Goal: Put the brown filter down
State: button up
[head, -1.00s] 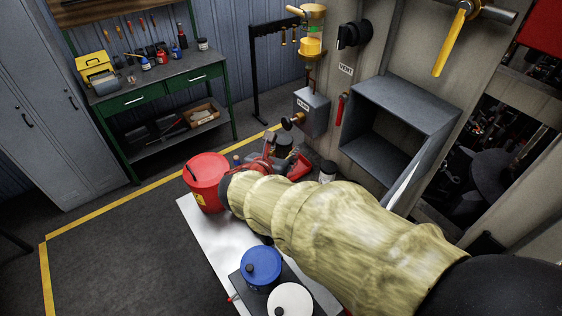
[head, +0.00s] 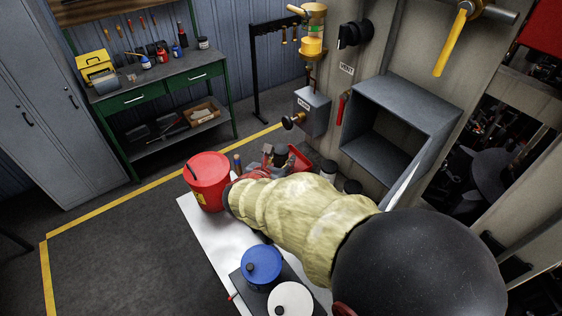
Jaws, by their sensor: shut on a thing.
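My gripper (head: 270,166) is at the far end of my sleeved arm, beyond the white table (head: 205,238). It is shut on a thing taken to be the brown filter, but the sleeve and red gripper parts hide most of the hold. No clearly brown filter surface shows. A dark cylinder (head: 281,154) shows just behind the gripper; I cannot tell whether it is held.
A red bucket (head: 207,183) stands close left of my gripper. A blue-lidded pot (head: 261,265) and a white-lidded pot (head: 290,299) are in front. Dark cans (head: 328,169) stand to the right, near the open grey box (head: 392,130). A red tray (head: 300,158) lies behind.

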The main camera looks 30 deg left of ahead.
jog(key=o, duration=1.2)
jog(key=shift+c, duration=0.2)
jog(key=shift+r, duration=0.2)
jog(key=v, duration=1.2)
jog(key=shift+d+f, duration=0.15)
